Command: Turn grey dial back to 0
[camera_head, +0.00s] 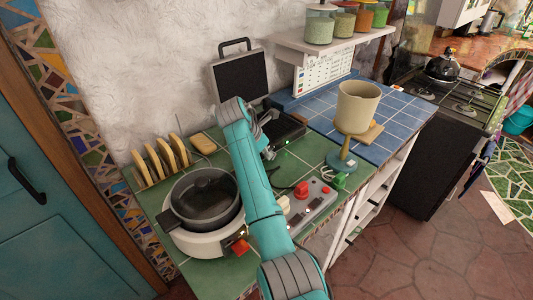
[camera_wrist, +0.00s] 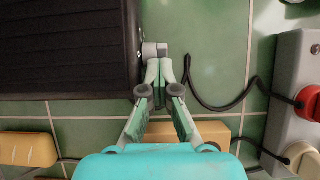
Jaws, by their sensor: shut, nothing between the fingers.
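The grey dial (camera_wrist: 154,50) sticks out from the right side of the black ridged grill (camera_wrist: 60,45) in the wrist view. My gripper (camera_wrist: 166,68) is shut and empty. Its fingertips are right at the dial in the picture, partly overlapping its lower edge; I cannot tell whether they touch it. The dial's marks and 0 position cannot be read. In the head view the open grill (camera_head: 240,82) stands by the wall, and my arm hides much of its front and the gripper.
A grey control box (camera_head: 308,208) with red, green and cream knobs stands to the right, its black cable running close by. A pot (camera_head: 205,200), toast rack (camera_head: 160,160) and bread piece (camera_wrist: 28,149) are left. A beige cup (camera_head: 357,103) stands on a stand at right.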

